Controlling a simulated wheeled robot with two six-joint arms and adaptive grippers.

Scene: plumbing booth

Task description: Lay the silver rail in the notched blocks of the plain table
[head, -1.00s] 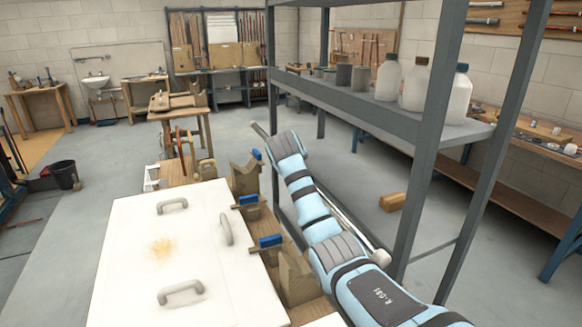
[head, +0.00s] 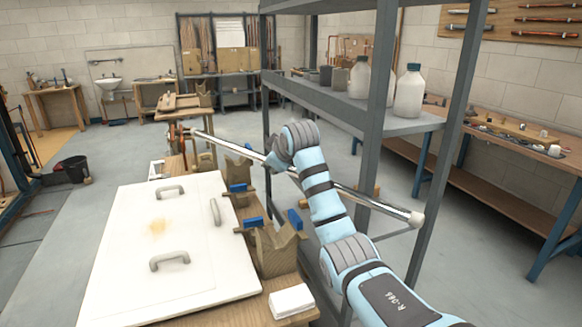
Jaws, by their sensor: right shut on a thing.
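The silver rail (head: 365,198) is a long thin bar with a pale cap at its near right end. It slants from the far left down to the right, raised above the near table's right side. My right gripper (head: 277,163) is shut on the rail, and my forearm hides part of it. Notched wooden blocks stand along the right edge of the near table (head: 262,297): a near block (head: 278,252) and a far one (head: 240,174) partly under the rail. The rail appears above them, not in the notches. My left gripper is out of view.
A white panel (head: 130,250) with grey handles covers much of the near table. Blue pieces (head: 250,223) sit beside the blocks. A grey shelf rack (head: 372,150) with bottles stands close right of my arm and the rail. A wooden table (head: 184,113) stands behind.

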